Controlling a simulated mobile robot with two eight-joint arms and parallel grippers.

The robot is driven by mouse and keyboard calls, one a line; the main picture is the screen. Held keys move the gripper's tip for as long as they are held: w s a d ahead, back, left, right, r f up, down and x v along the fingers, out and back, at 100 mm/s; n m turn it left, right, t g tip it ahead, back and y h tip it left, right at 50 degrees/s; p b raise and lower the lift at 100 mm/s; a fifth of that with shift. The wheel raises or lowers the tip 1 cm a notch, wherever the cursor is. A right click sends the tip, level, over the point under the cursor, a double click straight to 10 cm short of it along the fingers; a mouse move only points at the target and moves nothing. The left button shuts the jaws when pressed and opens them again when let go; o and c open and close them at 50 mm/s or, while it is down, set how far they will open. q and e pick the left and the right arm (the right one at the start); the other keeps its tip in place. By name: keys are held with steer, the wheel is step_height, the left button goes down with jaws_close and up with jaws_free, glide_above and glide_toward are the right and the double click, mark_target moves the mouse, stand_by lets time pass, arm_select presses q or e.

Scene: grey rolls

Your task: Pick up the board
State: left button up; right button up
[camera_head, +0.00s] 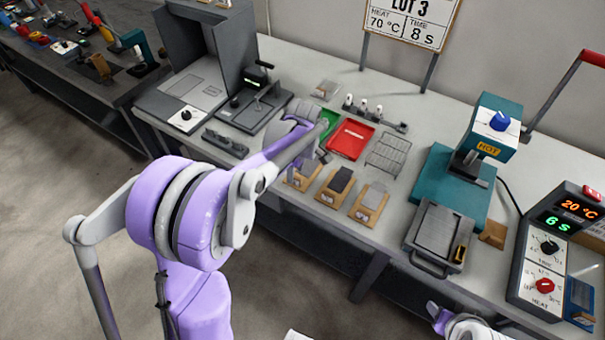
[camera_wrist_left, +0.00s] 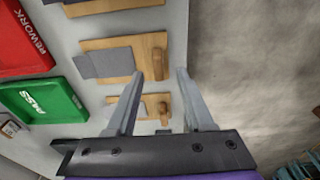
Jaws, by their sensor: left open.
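Three wooden boards with grey pads lie along the table's front edge: a left one (camera_head: 301,176), a middle one (camera_head: 328,197) and a right one (camera_head: 365,213). Which one the task means, I cannot tell. In the left wrist view, a board with an upright wooden peg (camera_wrist_left: 158,58) lies just beyond my left gripper (camera_wrist_left: 160,74). A smaller-looking board with a peg (camera_wrist_left: 163,107) shows between the open fingers. The gripper is open and holds nothing. In the head view my left arm partly hides the left board.
A red tray (camera_head: 350,139) and a green tray (camera_wrist_left: 45,101) marked PASS lie behind the boards. A wire rack (camera_head: 388,153) is right of the red tray. A teal press (camera_head: 452,190) marked HOT and a control box (camera_head: 555,250) stand at the right.

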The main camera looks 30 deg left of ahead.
mark_target(295, 177)
arm_select(q)
step_height(295, 177, down, 4)
steer(key=shift+w+a+r, duration=0.1)
steer(key=shift+w+r, duration=0.05)
steer(key=shift+r, duration=0.05)
jaws_close()
